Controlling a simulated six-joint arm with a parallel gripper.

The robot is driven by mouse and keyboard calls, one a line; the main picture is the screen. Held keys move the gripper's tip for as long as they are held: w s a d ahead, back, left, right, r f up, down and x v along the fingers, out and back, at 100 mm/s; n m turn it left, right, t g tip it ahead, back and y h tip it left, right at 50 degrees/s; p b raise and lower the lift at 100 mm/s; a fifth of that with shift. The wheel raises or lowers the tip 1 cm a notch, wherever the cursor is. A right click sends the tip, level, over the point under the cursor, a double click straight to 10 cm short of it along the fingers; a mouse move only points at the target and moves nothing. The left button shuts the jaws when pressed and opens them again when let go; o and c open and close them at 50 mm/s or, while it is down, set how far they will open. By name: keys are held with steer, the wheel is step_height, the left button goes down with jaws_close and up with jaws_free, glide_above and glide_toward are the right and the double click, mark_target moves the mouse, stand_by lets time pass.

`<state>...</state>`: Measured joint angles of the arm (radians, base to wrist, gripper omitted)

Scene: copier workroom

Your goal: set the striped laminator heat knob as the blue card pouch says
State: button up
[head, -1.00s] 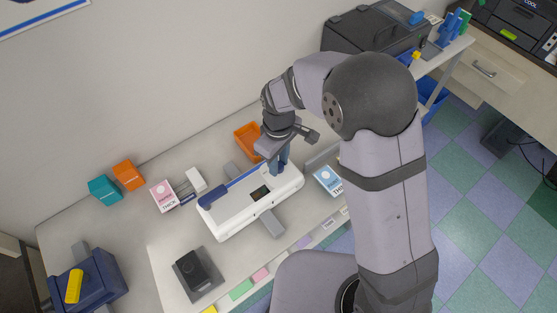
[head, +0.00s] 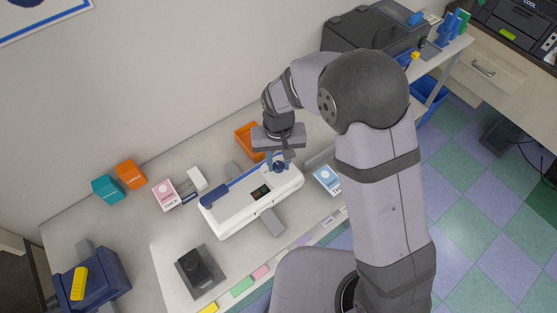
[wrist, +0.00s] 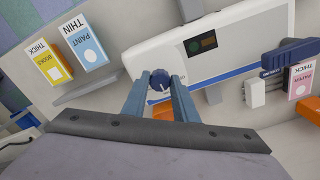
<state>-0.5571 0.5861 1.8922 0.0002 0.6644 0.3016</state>
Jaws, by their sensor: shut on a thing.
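The white laminator (head: 235,214) with a blue stripe stands on the table; it also shows at the top of the wrist view (wrist: 240,30). Its round dark blue heat knob (wrist: 159,78) has a pale pointer mark and sits at one end of the laminator. My gripper (wrist: 157,88) is shut on the knob, one blue finger on each side. In the head view my gripper (head: 279,163) is over the laminator's right end and hides much of the knob. The blue card pouch (wrist: 84,45), beside the laminator, reads "THIN" in the wrist view; it also shows in the head view (head: 326,178).
A pink pouch (head: 166,194) reading "THICK" lies left of the laminator. A yellow pouch (wrist: 46,64) reading "THICK" lies beside the blue one. An orange tray (head: 246,138) is behind my gripper. A dark block (head: 196,270) stands near the table's front.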

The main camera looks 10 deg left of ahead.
mark_target(278, 165)
steer(key=shift+m, duration=0.4)
steer(key=shift+w, duration=0.1)
steer(key=o, duration=1.1)
steer(key=shift+c, duration=0.2)
steer(key=shift+r, duration=0.1)
steer(key=shift+r+b, duration=0.75)
steer(key=shift+r, duration=2.9)
